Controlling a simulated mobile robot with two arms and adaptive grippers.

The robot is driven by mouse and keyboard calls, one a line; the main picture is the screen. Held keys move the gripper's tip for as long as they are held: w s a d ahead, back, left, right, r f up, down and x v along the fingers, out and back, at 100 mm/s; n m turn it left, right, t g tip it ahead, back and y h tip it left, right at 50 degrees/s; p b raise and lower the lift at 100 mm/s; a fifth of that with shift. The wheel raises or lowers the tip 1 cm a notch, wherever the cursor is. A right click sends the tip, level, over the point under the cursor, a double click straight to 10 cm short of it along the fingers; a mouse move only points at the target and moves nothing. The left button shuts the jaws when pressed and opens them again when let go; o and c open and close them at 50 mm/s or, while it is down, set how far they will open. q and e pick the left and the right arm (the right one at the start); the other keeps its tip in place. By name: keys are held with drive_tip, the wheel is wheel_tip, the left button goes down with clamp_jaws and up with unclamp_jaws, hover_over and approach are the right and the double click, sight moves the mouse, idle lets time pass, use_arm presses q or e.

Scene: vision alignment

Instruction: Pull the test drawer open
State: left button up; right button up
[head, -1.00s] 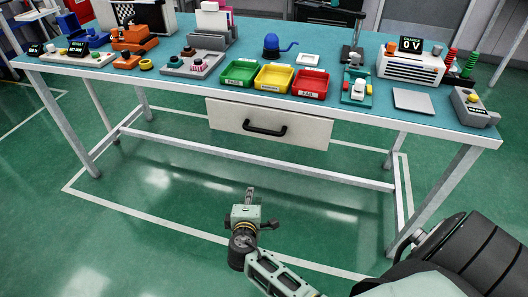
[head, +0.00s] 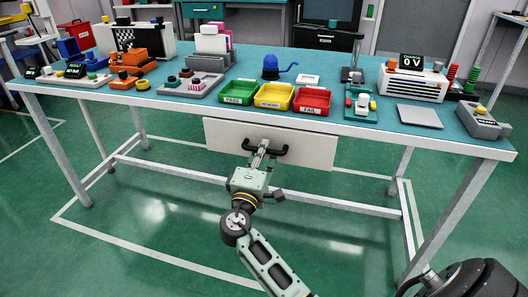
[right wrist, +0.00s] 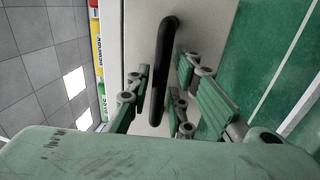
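The test drawer (head: 308,151) hangs under the front edge of the workbench. Its pale front sits close beneath the tabletop and looks closed. It carries a black bar handle (head: 282,150), partly hidden by my right gripper (head: 261,151), which is at the handle. In the right wrist view the handle (right wrist: 163,62) runs between the spread fingers of my right gripper (right wrist: 163,95). The fingers are open on both sides of the bar, with gaps visible; contact is not clear. My left gripper is not in view.
The workbench top (head: 180,105) holds green, yellow and red bins (head: 307,102) above the drawer, plus several devices. Bench legs (head: 62,150) and a low crossbar (head: 320,199) frame the space below. The green floor in front is clear.

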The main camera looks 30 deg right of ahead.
drive_tip(key=shift+w+d, duration=0.15)
drive_tip(key=shift+d, duration=0.05)
drive_tip(key=shift+c, duration=0.2)
clamp_jaws()
